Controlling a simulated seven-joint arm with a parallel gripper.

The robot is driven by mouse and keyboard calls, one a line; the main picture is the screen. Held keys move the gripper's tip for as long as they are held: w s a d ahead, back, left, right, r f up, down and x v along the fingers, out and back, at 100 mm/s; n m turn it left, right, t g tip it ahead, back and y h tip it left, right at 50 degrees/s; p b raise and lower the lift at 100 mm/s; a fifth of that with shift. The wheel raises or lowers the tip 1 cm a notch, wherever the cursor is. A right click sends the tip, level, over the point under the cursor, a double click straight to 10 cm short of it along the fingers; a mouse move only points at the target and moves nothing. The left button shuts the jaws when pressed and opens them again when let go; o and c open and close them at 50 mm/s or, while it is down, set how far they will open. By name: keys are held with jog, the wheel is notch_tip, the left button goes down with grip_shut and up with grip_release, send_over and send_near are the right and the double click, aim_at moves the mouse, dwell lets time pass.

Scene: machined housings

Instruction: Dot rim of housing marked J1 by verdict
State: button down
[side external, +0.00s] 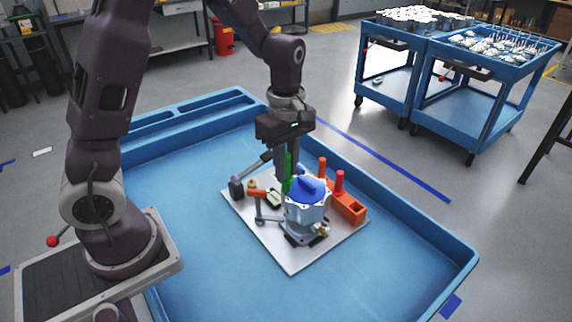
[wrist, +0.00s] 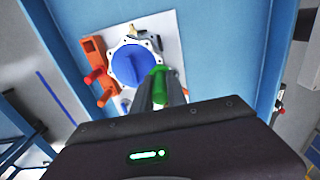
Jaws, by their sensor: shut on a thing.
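A light grey housing (side external: 305,212) with a blue top (side external: 306,187) stands on a white board (side external: 290,262). Its blue top faces the camera in the wrist view (wrist: 127,65), with a pale bolted rim around it. No J1 mark is readable. My gripper (side external: 288,178) points down just behind the housing, shut on a green marker (side external: 287,162). In the wrist view the green marker (wrist: 158,72) sits between the fingers, close beside the housing's rim. I cannot tell whether its tip touches the rim; the tip is hidden.
An orange holder block (side external: 348,207) stands beside the housing, with a red marker (side external: 340,182) and an orange marker (side external: 322,166) upright. A small jointed stand with an orange part (side external: 257,193) is left of the housing. The blue tray (side external: 215,270) is clear around the board.

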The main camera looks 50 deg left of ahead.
aim_at(287, 154)
jog(key=shift+f, duration=0.4)
dwell(1.3)
jog(key=shift+r, duration=0.1)
jog(key=shift+r, duration=2.95)
jog(key=w+d+f, duration=0.3)
jog(key=w+f, duration=0.1)
jog(key=w, duration=0.5)
jog(key=w+d+f, duration=0.4)
jog(key=w+f, duration=0.1)
jog(key=w, duration=0.4)
jog(key=shift+f, duration=2.4)
